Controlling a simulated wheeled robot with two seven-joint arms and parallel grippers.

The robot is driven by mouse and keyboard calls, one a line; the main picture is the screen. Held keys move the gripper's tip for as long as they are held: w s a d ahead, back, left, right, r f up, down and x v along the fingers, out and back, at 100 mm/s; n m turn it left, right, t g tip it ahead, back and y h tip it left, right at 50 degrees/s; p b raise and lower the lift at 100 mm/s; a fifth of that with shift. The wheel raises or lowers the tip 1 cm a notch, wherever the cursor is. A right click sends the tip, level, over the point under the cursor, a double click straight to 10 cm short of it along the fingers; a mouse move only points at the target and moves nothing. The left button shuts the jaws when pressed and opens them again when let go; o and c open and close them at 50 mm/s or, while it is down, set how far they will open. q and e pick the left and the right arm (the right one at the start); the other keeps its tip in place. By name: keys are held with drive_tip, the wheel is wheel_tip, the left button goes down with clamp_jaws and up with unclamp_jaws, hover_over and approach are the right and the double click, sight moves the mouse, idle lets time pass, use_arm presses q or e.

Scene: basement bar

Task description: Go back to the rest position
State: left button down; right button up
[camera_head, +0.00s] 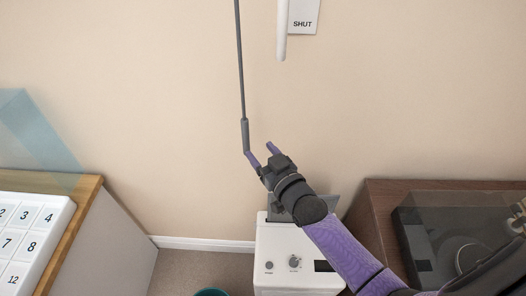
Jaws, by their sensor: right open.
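My right gripper (258,149) is open, its two purple fingertips spread, in front of the beige wall near the middle of the view. My purple right arm reaches it from the lower right. A thin dark rod (241,70) hangs from above with a thicker grey handle (244,134) at its bottom end. The left fingertip is at or very near the lower end of this handle; I cannot tell whether they touch. Nothing shows between the fingertips. My left gripper is not in view.
A white appliance (275,245) with knobs stands below my right arm. A white bar (282,35) hangs by a SHUT sign (303,18). Left is a wood-topped counter (88,190) with a numbered white tray (62,225); right, a brown cabinet (375,215). A teal bin (212,293) is below.

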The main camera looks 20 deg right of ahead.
drive_tip(key=s+f+g+h+b, duration=0.15)
drive_tip(key=s+f+g, duration=0.35)
drive_tip(key=f, duration=0.8)
drive_tip(key=s+f+g+b, duration=0.25)
drive_tip(key=s+f, duration=0.55)
drive_tip(key=f, duration=0.4)
drive_tip(key=s+f+g+b, duration=0.1)
drive_tip(key=s+f+g, duration=0.4)
drive_tip(key=s, duration=0.9)
drive_tip(key=s+f+n+g+h+b, duration=0.1)
drive_tip(key=s+f+g, duration=0.3)
drive_tip(key=s+f, duration=0.6)
drive_tip(key=s, duration=0.3)
drive_tip(key=shift+s+d+g, duration=0.25)
drive_tip(key=shift+s+g, duration=0.1)
drive_tip(key=shift+w, duration=0.1)
